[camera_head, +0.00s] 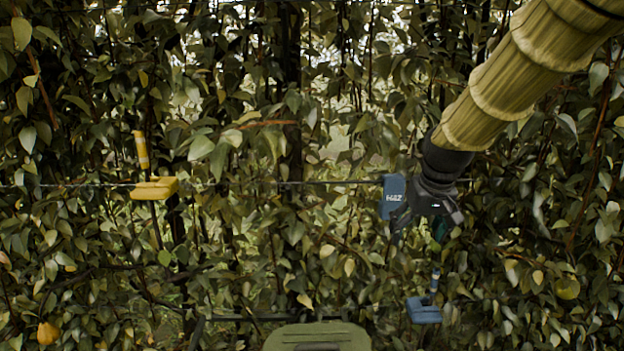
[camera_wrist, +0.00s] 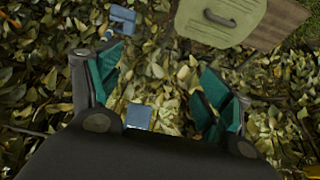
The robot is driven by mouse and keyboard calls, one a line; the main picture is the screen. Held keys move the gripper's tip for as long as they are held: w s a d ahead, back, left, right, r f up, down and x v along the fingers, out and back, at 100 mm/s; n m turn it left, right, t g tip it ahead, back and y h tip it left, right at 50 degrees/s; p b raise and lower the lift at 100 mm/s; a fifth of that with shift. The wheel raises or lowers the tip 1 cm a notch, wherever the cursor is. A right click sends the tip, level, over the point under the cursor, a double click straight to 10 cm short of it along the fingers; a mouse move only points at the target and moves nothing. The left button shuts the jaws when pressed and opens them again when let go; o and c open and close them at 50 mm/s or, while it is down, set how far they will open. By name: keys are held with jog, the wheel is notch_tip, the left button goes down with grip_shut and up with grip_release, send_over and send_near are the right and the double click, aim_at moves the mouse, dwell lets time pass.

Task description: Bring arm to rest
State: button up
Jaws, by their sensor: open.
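My gripper (camera_head: 426,226) hangs at the lower end of my sleeved arm, right of centre in the head view, in front of the leaf wall. Nothing is held. An orange-yellow pear (camera_head: 47,333) hangs at the lower left of the head view. A greenish pear (camera_head: 568,287) hangs at the lower right, apart from my gripper.
A blue tag (camera_head: 393,195) is close left of my gripper, and a blue clip (camera_head: 423,310) is below it. A yellow clip (camera_head: 155,188) is at the left. A green case (camera_head: 317,337) stands at the bottom centre. Dense foliage and a horizontal wire fill the background.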

jog(key=s+f+g+b, duration=0.15)
jog(key=s+f, duration=0.35)
jog(key=f, duration=1)
jog(key=s+f+b, duration=0.3)
jog(key=s+f, duration=0.1)
jog(key=f, duration=1.1)
jog(key=s+f+g+b, duration=0.15)
jog(key=s+f, duration=0.35)
jog(key=f, duration=1)
jog(key=s+f+b, duration=0.3)
jog(key=s+f, duration=0.8)
jog(key=s, duration=0.3)
jog(key=s+f+g+b, duration=0.1)
jog(key=s+f+b, duration=0.2)
jog(key=s+f, duration=0.9)
jog(key=s, duration=0.2)
jog(key=shift+s+a+f+m+b, duration=0.2)
jog(key=shift+s+m+b, duration=0.1)
jog(key=shift+m, duration=0.1)
jog(key=shift+r, duration=0.1)
